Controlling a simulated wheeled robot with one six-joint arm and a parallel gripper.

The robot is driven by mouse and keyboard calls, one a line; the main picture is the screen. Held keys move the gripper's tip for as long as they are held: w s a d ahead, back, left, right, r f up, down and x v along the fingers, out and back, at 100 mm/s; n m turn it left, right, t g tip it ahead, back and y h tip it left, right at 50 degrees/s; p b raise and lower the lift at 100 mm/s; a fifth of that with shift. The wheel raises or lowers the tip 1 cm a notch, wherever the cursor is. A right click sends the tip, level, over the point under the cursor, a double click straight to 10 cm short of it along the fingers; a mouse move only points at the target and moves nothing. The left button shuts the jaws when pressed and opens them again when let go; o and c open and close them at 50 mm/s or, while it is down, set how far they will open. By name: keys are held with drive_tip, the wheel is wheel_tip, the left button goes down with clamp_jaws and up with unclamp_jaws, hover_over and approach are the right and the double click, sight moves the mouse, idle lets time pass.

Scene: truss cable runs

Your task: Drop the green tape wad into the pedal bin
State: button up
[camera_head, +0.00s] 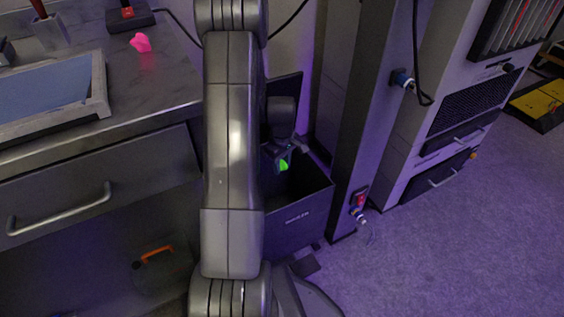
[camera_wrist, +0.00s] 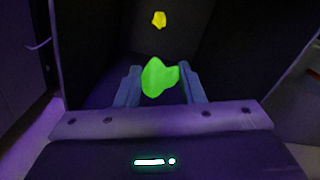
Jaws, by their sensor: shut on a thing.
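The green tape wad (camera_wrist: 157,78) is a small bright lump between the two fingers of my gripper (camera_wrist: 160,86) in the wrist view. My gripper is shut on it. In the head view the wad (camera_head: 284,165) shows just below my gripper (camera_head: 283,160), over the mouth of the dark pedal bin (camera_head: 298,225). The bin's lid (camera_head: 285,86) stands open at the back. In the wrist view the bin's dark inside lies around and beyond the wad, with a yellow lump (camera_wrist: 159,19) in it. My arm hides the bin's left part in the head view.
A workbench (camera_head: 150,85) with a pink lump (camera_head: 141,42) and a blue-lined tray (camera_head: 50,95) stands to the left. A post (camera_head: 362,120) with cable connectors stands close right of the bin. The floor (camera_head: 460,240) at right is open.

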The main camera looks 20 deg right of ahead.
sight(282, 163)
drive_tip(key=o, duration=1)
drive_tip(key=shift+o, duration=0.2)
drive_tip(key=shift+r, duration=0.1)
wheel_tip(282, 163, up, 14)
drive_tip(key=p, duration=0.4)
drive_tip(key=shift+p, duration=0.3)
drive_tip(key=shift+f, duration=0.2)
wheel_tip(282, 163, down, 14)
drive_tip(key=b, duration=0.5)
drive_tip(key=shift+f, duration=0.15)
wheel_tip(282, 163, up, 3)
drive_tip(key=shift+p, duration=1.15)
drive_tip(key=shift+r+p, duration=0.4)
drive_tip(key=shift+r, duration=0.25)
drive_tip(key=shift+f, duration=0.1)
